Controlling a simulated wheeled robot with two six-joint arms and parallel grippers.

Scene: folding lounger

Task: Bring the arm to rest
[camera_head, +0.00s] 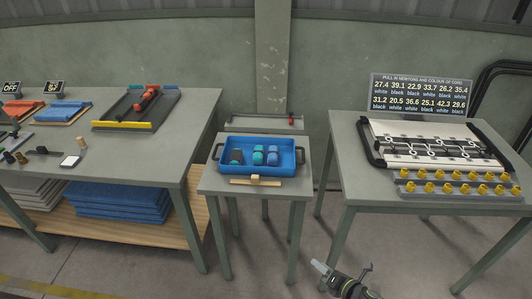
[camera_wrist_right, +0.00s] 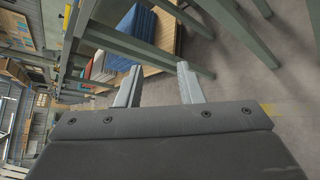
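My right gripper (camera_head: 340,276) shows at the bottom of the head view, low over the floor in front of the gap between the small middle table and the right table. In the right wrist view, its two pale fingers stand apart with nothing between them (camera_wrist_right: 158,88). It touches no table or object that I can see. My left gripper is not in view.
A small table carries a blue tray (camera_head: 230,150) with several rolled items. The right table (camera_head: 355,180) holds a white panel board (camera_head: 420,131). The left table (camera_head: 180,155) holds coloured pads and small parts, with blue stacks (camera_head: 125,205) below. Floor around the gripper is clear.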

